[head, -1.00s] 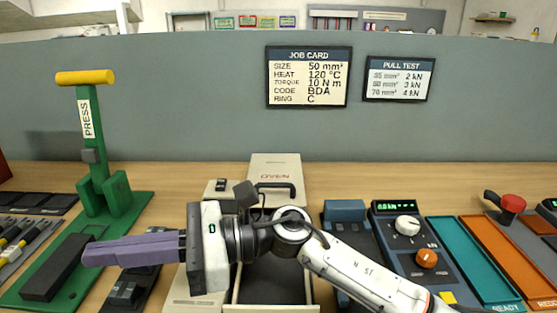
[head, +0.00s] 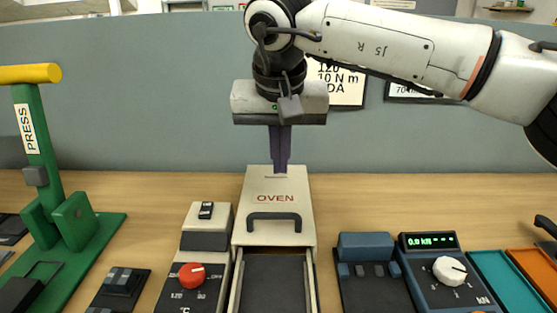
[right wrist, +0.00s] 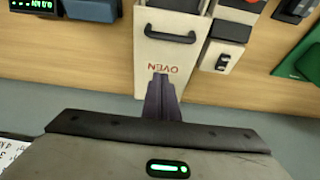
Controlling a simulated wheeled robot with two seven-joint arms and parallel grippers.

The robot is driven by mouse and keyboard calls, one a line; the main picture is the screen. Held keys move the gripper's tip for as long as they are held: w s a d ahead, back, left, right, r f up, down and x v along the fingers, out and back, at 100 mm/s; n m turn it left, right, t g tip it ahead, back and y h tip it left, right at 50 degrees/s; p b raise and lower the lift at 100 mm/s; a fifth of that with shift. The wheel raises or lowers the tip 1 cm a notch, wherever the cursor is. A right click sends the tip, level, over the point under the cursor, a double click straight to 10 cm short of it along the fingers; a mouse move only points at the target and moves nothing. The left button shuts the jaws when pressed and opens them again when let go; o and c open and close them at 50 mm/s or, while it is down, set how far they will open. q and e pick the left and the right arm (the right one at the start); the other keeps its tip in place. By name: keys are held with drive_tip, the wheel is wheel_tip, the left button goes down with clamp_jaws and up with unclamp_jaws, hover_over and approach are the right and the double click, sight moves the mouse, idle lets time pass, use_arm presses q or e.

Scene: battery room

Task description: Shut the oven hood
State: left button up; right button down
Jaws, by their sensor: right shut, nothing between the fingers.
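The oven hood (head: 292,199) is a cream box marked OVEN with a dark handle (head: 274,217) on its front part. It sits at the rear of the oven, and the dark oven bed (head: 273,282) in front of it lies uncovered. My right gripper (head: 280,170) is shut and empty, pointing down at the hood's rear edge. In the right wrist view the purple fingers (right wrist: 161,82) overlap the hood's back end (right wrist: 146,85), near the OVEN lettering; whether they touch it I cannot tell. My left gripper is not in view.
A control box with a red knob (head: 191,275) stands left of the oven, and a green press (head: 75,220) farther left. A blue block (head: 366,247) and a pull tester (head: 447,270) stand to the right. A grey partition (head: 150,100) rises behind the table.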

hover_over(279, 227)
drive_tip(key=w, duration=0.4)
wheel_tip(279, 227, down, 7)
drive_tip(key=shift+s+r, duration=0.1)
drive_tip(key=shift+s, duration=1.1)
drive_tip(key=shift+s+f, duration=0.3)
drive_tip(key=shift+s, duration=0.45)
